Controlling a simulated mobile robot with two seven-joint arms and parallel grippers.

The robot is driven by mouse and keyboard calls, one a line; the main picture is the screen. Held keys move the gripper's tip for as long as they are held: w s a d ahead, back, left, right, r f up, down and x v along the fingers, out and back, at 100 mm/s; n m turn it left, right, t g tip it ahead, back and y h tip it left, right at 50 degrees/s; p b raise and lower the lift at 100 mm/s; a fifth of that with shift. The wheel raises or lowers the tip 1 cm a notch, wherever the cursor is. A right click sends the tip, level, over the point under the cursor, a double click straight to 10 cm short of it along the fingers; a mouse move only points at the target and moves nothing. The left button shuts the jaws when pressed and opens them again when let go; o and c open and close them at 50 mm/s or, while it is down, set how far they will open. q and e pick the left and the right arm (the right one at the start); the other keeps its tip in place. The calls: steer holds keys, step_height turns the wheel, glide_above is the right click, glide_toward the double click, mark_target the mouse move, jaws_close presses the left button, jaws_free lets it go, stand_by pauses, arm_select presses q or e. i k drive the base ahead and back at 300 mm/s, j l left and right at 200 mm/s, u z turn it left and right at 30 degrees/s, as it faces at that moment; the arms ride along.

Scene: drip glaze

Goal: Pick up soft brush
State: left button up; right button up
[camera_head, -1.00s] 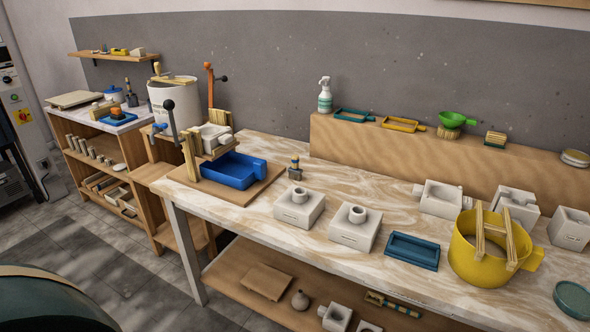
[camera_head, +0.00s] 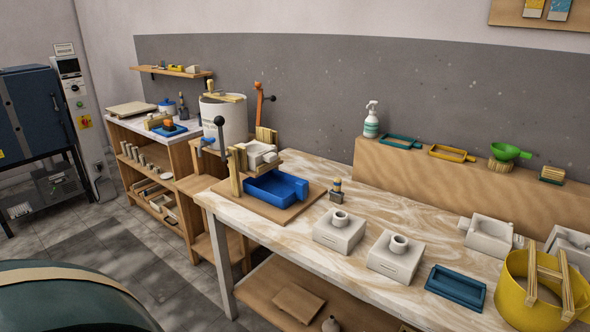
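I cannot tell for sure which thing is the soft brush. A small upright item with a dark base and a wooden, orange-banded top (camera_head: 336,190) stands on the marbled tabletop, right of the blue tray; it may be a brush. On the raised ledge, a bristly tan block (camera_head: 500,166) sits under a green funnel, and a small block with a green top (camera_head: 552,174) lies to its right; either may be a brush. Neither of my grippers is in view.
The marbled table (camera_head: 300,175) holds a blue tray (camera_head: 275,188), two white plaster moulds (camera_head: 340,234) (camera_head: 396,258), a dark blue tray (camera_head: 456,288) and a yellow bucket (camera_head: 510,290). A spray bottle (camera_head: 371,122) stands on the ledge.

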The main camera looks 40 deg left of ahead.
mark_target(337, 197)
steer(key=i+j+z, duration=0.25)
steer(key=j+z, duration=0.2)
steer(key=j, duration=0.9)
steer(key=j+z, duration=0.4)
steer(key=j, duration=0.95)
